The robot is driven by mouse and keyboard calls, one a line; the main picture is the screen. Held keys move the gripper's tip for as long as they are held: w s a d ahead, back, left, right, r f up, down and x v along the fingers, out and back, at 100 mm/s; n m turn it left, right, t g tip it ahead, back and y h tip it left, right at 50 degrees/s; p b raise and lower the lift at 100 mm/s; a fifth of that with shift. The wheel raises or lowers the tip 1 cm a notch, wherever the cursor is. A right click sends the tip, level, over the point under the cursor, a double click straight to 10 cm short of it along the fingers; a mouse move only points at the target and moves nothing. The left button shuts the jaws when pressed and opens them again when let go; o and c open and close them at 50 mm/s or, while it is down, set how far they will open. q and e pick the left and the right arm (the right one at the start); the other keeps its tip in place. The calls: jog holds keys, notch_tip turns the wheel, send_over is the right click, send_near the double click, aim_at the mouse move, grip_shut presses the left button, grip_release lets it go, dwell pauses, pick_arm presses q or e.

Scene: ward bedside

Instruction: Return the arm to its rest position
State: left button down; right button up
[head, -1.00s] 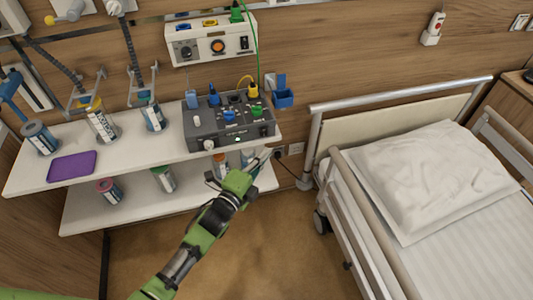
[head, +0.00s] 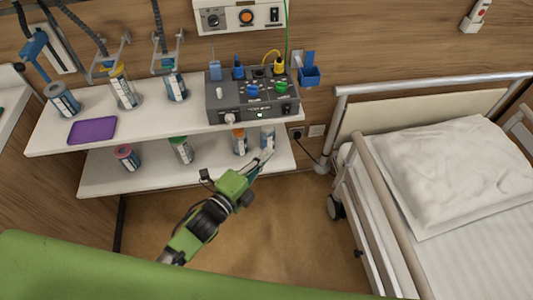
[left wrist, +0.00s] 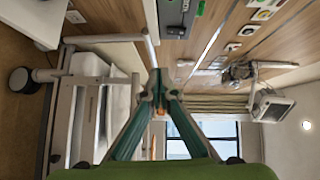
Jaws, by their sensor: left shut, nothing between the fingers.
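My left gripper (head: 268,153) shows in the head view in front of the lower shelf, at its right end. Its fingers are shut with nothing between them, and the tips overlap the lower shelf's edge in the picture. In the left wrist view the two teal fingers (left wrist: 160,76) meet at their tips, with only the room behind them. A large green part of my own body crosses the bottom of the head view. My right gripper is not in view.
A white two-level shelf (head: 52,140) holds several bottles, a purple mat (head: 93,130) and a grey control box (head: 252,98). A bed (head: 420,180) with metal rails stands at the right. Bare floor (head: 290,225) lies between shelf and bed.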

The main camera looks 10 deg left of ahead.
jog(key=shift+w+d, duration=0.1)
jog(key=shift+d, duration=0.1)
pick_arm(q)
jog(key=s+a+f+n+g+y, duration=0.2)
jog(key=s+a+f+n, duration=0.25)
jog(key=f, duration=0.65)
jog(key=s+a+f+n+g+y, duration=0.25)
jog(key=s+f, duration=0.25)
jog(key=f, duration=0.6)
jog(key=s+a+f+n+g+y, duration=0.1)
jog(key=s+a+f+n+g, duration=0.25)
jog(key=f, duration=0.75)
jog(key=s+a+f+n+g, duration=0.2)
jog(key=s+f, duration=0.3)
jog(key=s, duration=0.5)
jog(key=s+a+f+n+g+y, duration=0.1)
jog(key=s+f+n, duration=0.3)
jog(key=s, duration=0.6)
jog(key=s+a+f+n+g+y, duration=0.1)
jog(key=s+a+f+n+g, duration=0.1)
jog(key=s, duration=0.9)
notch_tip(320, 180, down, 4)
jog(key=shift+a+r+n+g, duration=0.1)
jog(key=shift+a+n+g, duration=0.2)
jog(key=shift+n+g, duration=0.6)
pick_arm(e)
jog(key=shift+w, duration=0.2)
pick_arm(q)
jog(key=shift+w, duration=0.1)
